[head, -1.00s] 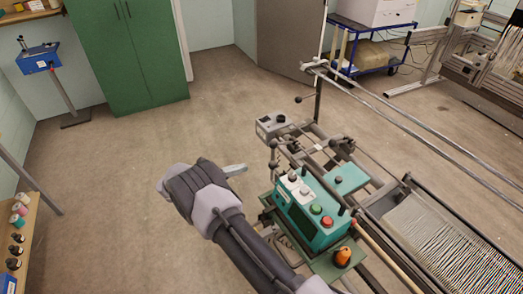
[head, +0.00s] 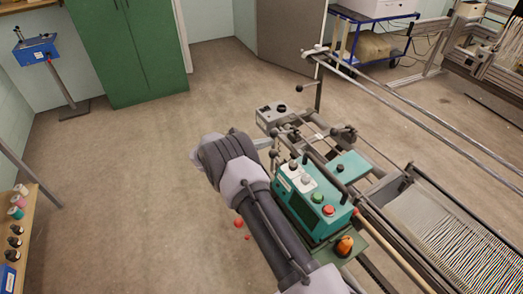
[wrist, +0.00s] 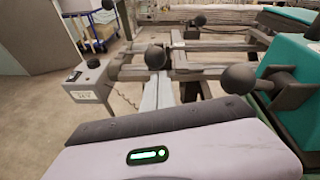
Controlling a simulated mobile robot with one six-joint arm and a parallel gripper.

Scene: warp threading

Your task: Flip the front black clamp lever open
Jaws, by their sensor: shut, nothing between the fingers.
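Several black ball-ended levers stand on the machine's metal frame. In the wrist view, one black ball knob (wrist: 155,57) is just beyond the fingertips, and a larger black ball lever (wrist: 238,78) is to the right beside the teal box. I cannot tell which is the front clamp lever, or whether it is open. In the head view, a black ball lever (head: 273,132) stands close to the fingertips. My gripper (head: 264,143) is shut and empty at the frame's left side. Its fingers (wrist: 160,92) point at the rails in the wrist view; contact with a lever cannot be told.
A teal control box (head: 312,203) with coloured buttons stands right of my arm. A grey box (head: 274,115) is beyond the gripper and also shows in the wrist view (wrist: 91,83). Warp threads (head: 445,240) stretch at the right. The floor (head: 150,170) to the left is clear.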

